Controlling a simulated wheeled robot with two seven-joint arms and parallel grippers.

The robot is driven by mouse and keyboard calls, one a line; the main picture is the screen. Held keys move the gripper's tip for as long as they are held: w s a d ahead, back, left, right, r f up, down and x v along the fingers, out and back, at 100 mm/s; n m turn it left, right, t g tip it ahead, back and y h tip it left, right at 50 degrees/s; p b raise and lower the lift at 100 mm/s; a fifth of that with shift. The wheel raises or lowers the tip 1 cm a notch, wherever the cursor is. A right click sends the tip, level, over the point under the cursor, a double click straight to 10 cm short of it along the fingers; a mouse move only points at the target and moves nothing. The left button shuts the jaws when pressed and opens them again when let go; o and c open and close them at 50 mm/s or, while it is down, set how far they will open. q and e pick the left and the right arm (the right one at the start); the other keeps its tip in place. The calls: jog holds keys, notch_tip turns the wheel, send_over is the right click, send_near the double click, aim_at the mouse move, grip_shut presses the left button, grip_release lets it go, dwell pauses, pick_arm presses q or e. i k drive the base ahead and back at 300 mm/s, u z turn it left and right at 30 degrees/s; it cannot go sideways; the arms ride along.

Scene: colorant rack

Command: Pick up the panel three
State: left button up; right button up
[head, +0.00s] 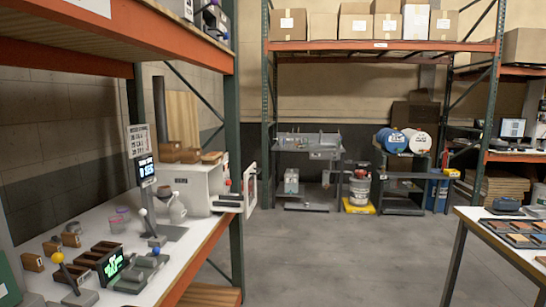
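Several flat panels in blue, tan and brown lie in dark frames (522,240) on the table at the right edge of the head view. I cannot read any numbers on them, so I cannot tell which is panel three. Some of this group is cut off by the picture's edge. Neither of my grippers shows in the head view.
A white-topped bench (100,222) on the left holds wooden blocks, a small green-lit display (113,265) and a white box (188,187). The right table (478,233) has a pale edge. Shelving with cardboard boxes (355,22) and drums (391,140) stands behind. The grey floor (340,255) between is clear.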

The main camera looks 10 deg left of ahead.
aim_at(213, 155)
jog(key=z, duration=0.55)
jog(key=i, duration=1.7)
jog(key=u, duration=0.6)
